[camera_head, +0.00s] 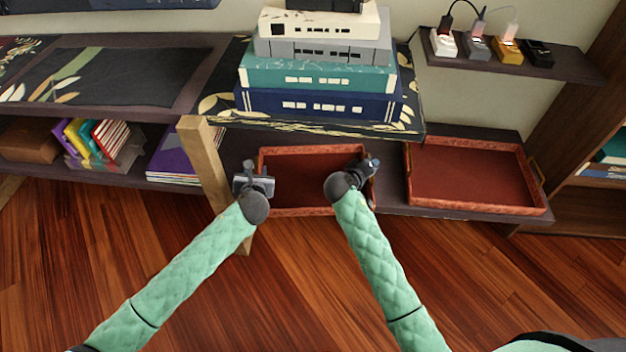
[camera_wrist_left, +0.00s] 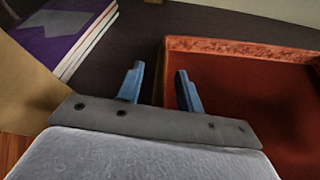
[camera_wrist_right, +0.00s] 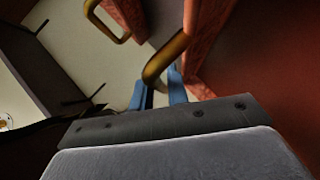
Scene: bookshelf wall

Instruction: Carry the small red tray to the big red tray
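The small red tray (camera_head: 305,151) lies on the lower shelf between my two grippers. The big red tray (camera_head: 478,143) lies on the same shelf to its right. My left gripper (camera_head: 253,178) is at the small tray's left side. My right gripper (camera_head: 366,170) is at the small tray's right side. Its fingers (camera_wrist_right: 161,85) are close together around the small tray's brass handle (camera_wrist_right: 165,60). The big tray's near handle (camera_wrist_right: 104,22) shows beyond.
A wooden post (camera_head: 205,165) stands close to my left gripper. An upper board with stacked books (camera_head: 318,78) overhangs the small tray's back. A narrow dark strip of shelf (camera_head: 391,180) separates the trays. Magazines (camera_head: 180,160) lie left; the floor in front is clear.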

